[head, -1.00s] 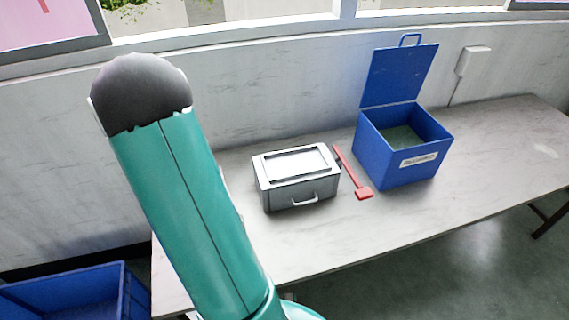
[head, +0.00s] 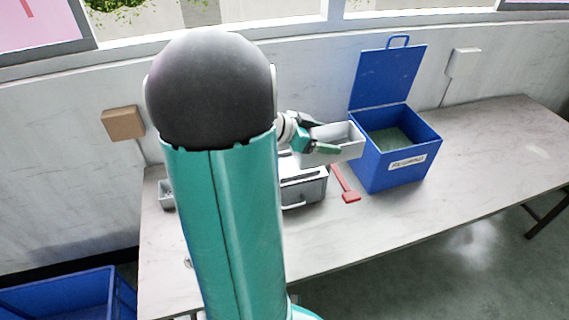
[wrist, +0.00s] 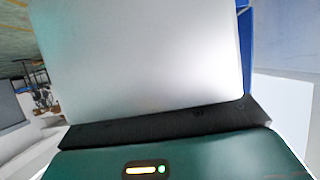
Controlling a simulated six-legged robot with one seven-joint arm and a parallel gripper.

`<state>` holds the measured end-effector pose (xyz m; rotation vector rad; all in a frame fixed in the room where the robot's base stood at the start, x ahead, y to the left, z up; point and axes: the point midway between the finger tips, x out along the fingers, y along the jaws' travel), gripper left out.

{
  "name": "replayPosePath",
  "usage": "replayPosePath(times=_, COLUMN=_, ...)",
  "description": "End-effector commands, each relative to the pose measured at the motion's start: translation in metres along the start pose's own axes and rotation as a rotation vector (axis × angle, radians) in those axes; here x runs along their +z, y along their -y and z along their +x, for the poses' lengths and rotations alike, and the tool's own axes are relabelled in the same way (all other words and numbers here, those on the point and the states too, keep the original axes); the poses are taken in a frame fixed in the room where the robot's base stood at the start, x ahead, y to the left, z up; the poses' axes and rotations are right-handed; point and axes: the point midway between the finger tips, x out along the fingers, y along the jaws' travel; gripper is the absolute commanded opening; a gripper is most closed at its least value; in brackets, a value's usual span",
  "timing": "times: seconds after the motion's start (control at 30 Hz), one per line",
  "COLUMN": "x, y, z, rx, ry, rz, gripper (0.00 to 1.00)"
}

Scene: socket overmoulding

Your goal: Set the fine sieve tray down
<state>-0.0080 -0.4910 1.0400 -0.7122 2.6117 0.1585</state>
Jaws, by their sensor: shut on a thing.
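A pale grey open-topped tray, seemingly the fine sieve tray (head: 345,133), is held in the air above the table. It is just left of the open blue box (head: 372,167). My gripper (head: 316,139) is shut on it, with one finger visible along the near side. In the wrist view, a smooth pale grey face of the tray (wrist: 145,55) fills most of the picture above the dark gripper edge. The tray's mesh cannot be made out. A grey case with a front handle (head: 310,189) stands below the tray, partly hidden by my arm.
The blue box's lid (head: 388,78) stands raised at the back. A red scraper-like tool (head: 345,185) lies between case and box. A small metal container (head: 167,196) is at the table's left. The table (head: 490,150) is clear right of the box. A blue crate (head: 75,295) is lower left.

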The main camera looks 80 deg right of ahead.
Motion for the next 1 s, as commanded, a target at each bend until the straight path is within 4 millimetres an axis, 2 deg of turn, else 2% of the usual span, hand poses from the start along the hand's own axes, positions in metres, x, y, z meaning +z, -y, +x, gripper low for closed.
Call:
replayPosePath(times=0.4, x=0.061, y=0.067, z=-0.034, rx=-0.003, ry=0.001, rz=-0.005, gripper=0.1)
replayPosePath(times=0.6, x=0.102, y=0.09, z=-0.035, rx=-0.002, ry=0.001, rz=-0.006, gripper=0.1)
replayPosePath(times=0.9, x=0.128, y=0.105, z=-0.036, rx=-0.003, ry=0.001, rz=-0.004, gripper=0.1)
replayPosePath(times=1.0, x=0.141, y=0.105, z=-0.029, rx=-0.001, ry=0.0, rz=-0.005, gripper=0.1)
